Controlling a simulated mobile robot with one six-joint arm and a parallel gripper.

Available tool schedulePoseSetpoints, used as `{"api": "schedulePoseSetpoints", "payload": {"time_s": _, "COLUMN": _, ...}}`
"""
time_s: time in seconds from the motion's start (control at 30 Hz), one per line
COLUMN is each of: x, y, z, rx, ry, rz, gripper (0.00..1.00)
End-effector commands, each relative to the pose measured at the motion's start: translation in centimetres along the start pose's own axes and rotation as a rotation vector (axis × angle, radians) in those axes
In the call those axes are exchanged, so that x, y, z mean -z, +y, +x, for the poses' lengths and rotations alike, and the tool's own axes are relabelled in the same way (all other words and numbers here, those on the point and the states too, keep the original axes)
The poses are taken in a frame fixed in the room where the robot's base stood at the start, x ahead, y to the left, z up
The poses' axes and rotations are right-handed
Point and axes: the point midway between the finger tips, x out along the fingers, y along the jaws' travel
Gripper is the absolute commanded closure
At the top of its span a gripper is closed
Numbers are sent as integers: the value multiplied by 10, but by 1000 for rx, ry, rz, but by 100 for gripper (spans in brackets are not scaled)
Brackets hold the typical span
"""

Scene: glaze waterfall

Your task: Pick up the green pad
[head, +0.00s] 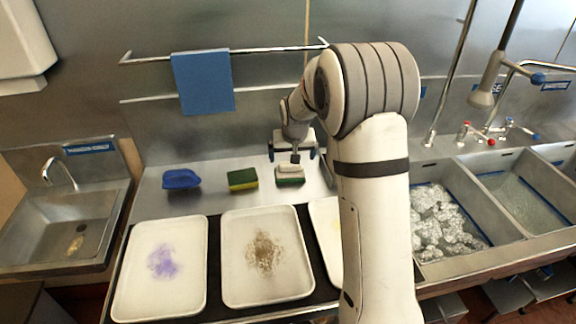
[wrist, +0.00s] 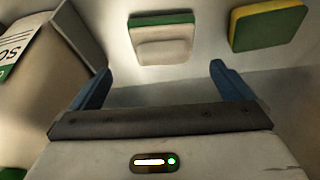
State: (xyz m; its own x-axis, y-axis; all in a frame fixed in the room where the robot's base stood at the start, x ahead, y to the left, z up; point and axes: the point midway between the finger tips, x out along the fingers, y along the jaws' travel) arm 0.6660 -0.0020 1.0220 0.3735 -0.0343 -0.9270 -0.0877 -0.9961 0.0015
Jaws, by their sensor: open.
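A green pad (head: 290,181) with a white raised block on it lies on the steel counter; in the wrist view the pad (wrist: 163,20) is at top centre. A yellow and green sponge (head: 242,179) lies to its left in the head view; this sponge also shows at the upper right of the wrist view (wrist: 267,25). My gripper (head: 293,152) is above the white and green pad in the head view. In the wrist view my gripper (wrist: 160,85) is open, with its blue fingers apart and nothing between them. The pad lies beyond the fingertips.
A blue sponge or cloth (head: 181,179) lies further left. White trays (head: 160,300) with purple and brown stains stand in front. A box (wrist: 50,50) with a green label is at the left of the wrist view. A blue cloth (head: 203,82) hangs from a rail behind.

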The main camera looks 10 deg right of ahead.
Motion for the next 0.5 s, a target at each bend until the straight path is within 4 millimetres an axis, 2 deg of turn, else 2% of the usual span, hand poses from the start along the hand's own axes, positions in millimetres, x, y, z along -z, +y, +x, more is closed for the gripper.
{"api": "schedulePoseSetpoints", "payload": {"time_s": 0.17, "x": 10, "y": -2, "z": 18, "rx": 0, "ry": 6, "rz": 3, "gripper": 0}}
{"api": "schedulePoseSetpoints", "payload": {"time_s": 0.5, "x": 9, "y": -4, "z": 52, "rx": 0, "ry": 4, "rz": 1, "gripper": 0}}
